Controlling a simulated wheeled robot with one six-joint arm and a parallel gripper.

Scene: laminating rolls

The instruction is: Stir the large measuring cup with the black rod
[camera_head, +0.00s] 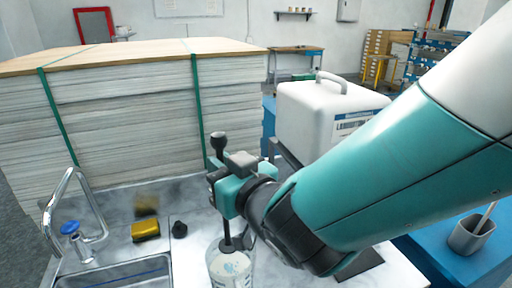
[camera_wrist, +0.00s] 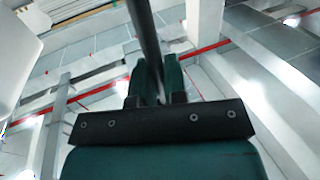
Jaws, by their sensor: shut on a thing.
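My gripper (camera_head: 218,190) is shut on the black rod (camera_head: 226,228) and holds it roughly upright. The rod's top knob shows above my gripper. Its lower end reaches into the mouth of a clear measuring cup (camera_head: 230,268) with pale contents, at the bottom of the head view. The rod's tip inside the cup is hard to make out. In the wrist view the rod (camera_wrist: 143,30) runs up from between my two fingers (camera_wrist: 153,82). The cup does not show in the wrist view.
A steel sink (camera_head: 115,280) with a curved tap (camera_head: 62,190) is at left. A yellow sponge (camera_head: 145,230) and a small black object (camera_head: 180,229) lie on the counter. A white jug (camera_head: 322,115) and a strapped stack of sheets (camera_head: 130,110) stand behind. A grey container (camera_head: 470,235) is at right.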

